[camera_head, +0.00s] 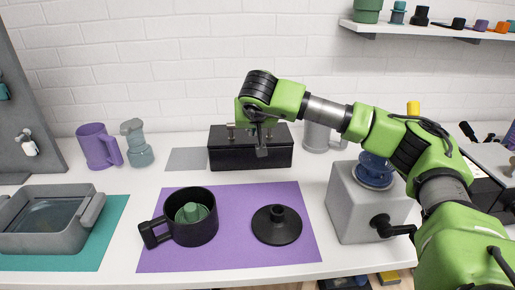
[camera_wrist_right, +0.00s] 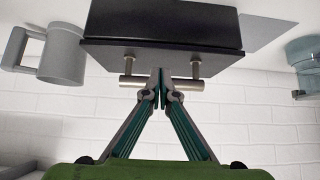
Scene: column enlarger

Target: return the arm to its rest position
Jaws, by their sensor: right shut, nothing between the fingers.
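My right arm (camera_head: 385,135) is green with dark joints and reaches in from the right, bent over the table. My right gripper (camera_head: 262,150) points down in front of the black box (camera_head: 225,158) at the back of the table. In the right wrist view the gripper (camera_wrist_right: 160,77) is shut and empty. Its fingertips are close to the bar handle (camera_wrist_right: 130,80) of the black box; I cannot tell whether they touch it. The arm hides part of the grey box (camera_head: 350,205) with a blue top. My left gripper is not in view.
A black mug (camera_head: 195,232) with a green piece inside and a black lid (camera_head: 276,232) are on the purple mat (camera_head: 235,255). A grey tub (camera_head: 35,240) stands at left. A purple mug (camera_head: 93,148) and a grey mug (camera_head: 317,138) stand behind. A shelf (camera_head: 425,30) hangs at upper right.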

